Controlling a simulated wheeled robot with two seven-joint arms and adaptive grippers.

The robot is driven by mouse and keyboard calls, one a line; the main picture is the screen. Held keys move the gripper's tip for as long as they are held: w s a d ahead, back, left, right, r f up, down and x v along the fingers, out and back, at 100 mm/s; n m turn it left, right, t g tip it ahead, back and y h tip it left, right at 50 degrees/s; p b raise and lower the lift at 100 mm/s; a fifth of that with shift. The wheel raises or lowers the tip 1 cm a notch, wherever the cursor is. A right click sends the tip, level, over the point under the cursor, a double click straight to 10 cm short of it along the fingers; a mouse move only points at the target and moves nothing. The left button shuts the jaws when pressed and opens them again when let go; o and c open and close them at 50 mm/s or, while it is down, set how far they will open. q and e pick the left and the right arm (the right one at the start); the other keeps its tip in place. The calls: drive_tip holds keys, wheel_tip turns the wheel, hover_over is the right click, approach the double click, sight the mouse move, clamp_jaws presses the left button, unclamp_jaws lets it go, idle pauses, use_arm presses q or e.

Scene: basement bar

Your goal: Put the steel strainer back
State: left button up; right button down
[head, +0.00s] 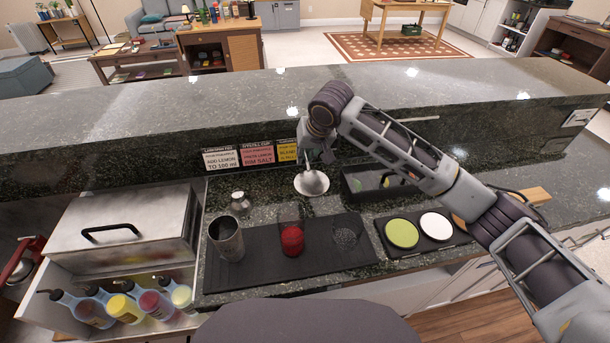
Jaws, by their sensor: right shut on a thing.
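The steel strainer (312,183) shows as a round shiny disc in the head view, just behind the black bar mat. My right gripper (317,160) is shut on it, reaching in from the upper right and pointing down. Whether the strainer touches the counter or hangs just above it, I cannot tell. The gripper's fingers are small and partly hidden by the wrist. My left gripper is not in view.
On the black mat (262,263) stand a steel tin (227,239), a glass with red liquid (291,239) and a clear glass (346,234). A small steel piece (240,202) is left. A black caddy (352,190) and rimming tray (420,247) are right. The raised ledge (200,112) runs behind.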

wheel_tip(320, 180, down, 4)
drive_tip(key=shift+r, duration=0.15)
drive_tip(key=shift+f, duration=0.2)
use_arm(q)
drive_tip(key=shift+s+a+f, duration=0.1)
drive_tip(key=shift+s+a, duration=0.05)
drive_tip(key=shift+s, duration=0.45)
use_arm(e)
drive_tip(key=shift+f, duration=0.15)
wheel_tip(320, 180, down, 3)
drive_tip(key=shift+f, duration=0.65)
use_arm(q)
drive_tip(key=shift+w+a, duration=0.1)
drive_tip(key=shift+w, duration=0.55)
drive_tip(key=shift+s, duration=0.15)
use_arm(e)
drive_tip(key=shift+f, duration=0.1)
